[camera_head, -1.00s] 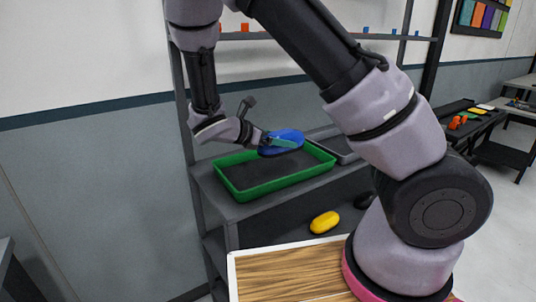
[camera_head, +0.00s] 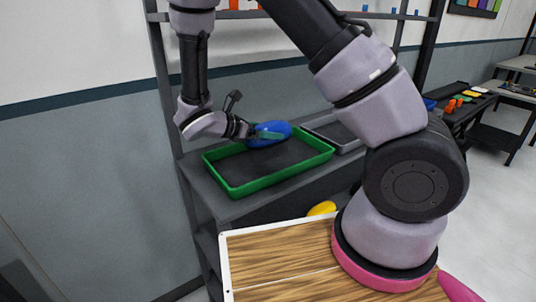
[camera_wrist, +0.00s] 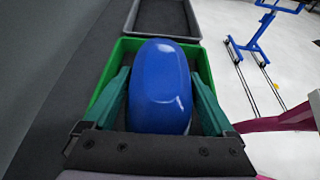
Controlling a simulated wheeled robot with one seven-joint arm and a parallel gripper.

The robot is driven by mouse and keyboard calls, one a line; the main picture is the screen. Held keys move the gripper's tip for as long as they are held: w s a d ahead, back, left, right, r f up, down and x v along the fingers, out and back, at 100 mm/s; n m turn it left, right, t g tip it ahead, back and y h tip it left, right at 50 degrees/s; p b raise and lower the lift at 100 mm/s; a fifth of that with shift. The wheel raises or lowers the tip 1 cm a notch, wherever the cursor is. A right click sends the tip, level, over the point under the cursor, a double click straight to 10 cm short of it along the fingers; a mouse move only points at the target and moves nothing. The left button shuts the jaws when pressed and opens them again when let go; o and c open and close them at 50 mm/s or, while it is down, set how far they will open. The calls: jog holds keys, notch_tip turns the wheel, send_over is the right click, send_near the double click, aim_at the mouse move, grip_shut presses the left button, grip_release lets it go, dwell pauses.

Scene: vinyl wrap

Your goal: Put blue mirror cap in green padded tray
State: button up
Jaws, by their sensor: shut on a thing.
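The blue mirror cap (camera_head: 268,134) is a smooth rounded blue shell held in my gripper (camera_head: 258,134). In the wrist view the cap (camera_wrist: 161,88) fills the space between my gripper's two green fingers (camera_wrist: 161,105). My gripper is shut on it. The green padded tray (camera_head: 265,184) has a green rim and a dark padded floor, and sits on a dark shelf. The cap is over the far part of the tray in the head view. The wrist view shows the tray's green rim (camera_wrist: 103,103) behind and beneath the cap. I cannot tell the exact height gap.
A grey tray (camera_head: 345,146) stands to the right of the green one; it also shows at the top of the wrist view (camera_wrist: 193,20). A yellow rounded part (camera_head: 322,208) lies on a lower level. Shelf posts (camera_head: 160,80) rise behind the arm.

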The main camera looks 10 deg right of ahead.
aim_at(268, 160)
jog(key=shift+f, duration=3.3)
jog(key=o, duration=1.2)
jog(key=shift+f, duration=0.1)
jog(key=v, duration=1.2)
jog(key=shift+s, duration=0.1)
